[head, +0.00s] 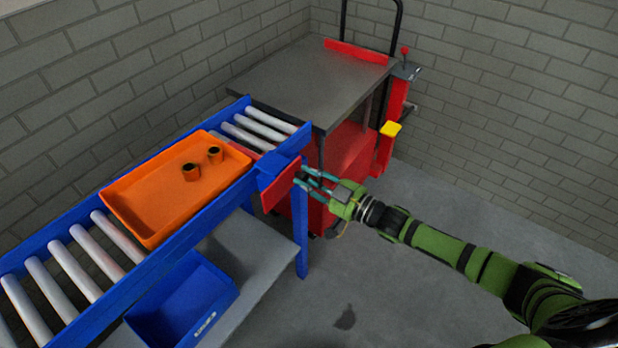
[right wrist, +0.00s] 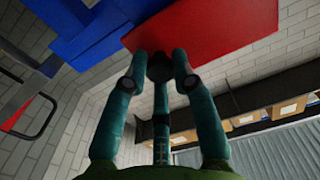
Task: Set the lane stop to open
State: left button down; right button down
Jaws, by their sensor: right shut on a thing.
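The lane stop is at the right end of the roller conveyor in the head view. It has a red plate (head: 281,187) under a blue bracket (head: 272,168). My right gripper (head: 305,178) is at the plate's right side, with its fingers closed on the lane stop's dark knob (right wrist: 160,66). In the right wrist view the red plate (right wrist: 220,30) is just beyond the fingertips (right wrist: 160,60). A red strip (head: 241,149) shows across the rollers beside the orange tray, partly hidden by the tray and rail. My left gripper is not in view.
A blue bin (head: 185,300) is below. A grey-topped red cart (head: 310,80) stands behind the lane end. The floor (head: 420,270) at right is clear.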

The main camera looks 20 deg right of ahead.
jog(key=p+v, duration=0.3)
jog(key=v, duration=0.7)
jog(key=shift+r+p, duration=0.2)
jog(key=shift+p, duration=0.1)
jog(key=shift+s+d, duration=0.1)
jog(key=shift+d, duration=0.05)
jog(key=c, duration=1)
grip_release()
jog(key=shift+c, duration=0.2)
jog(key=v, duration=1.2)
jog(key=shift+f, duration=0.1)
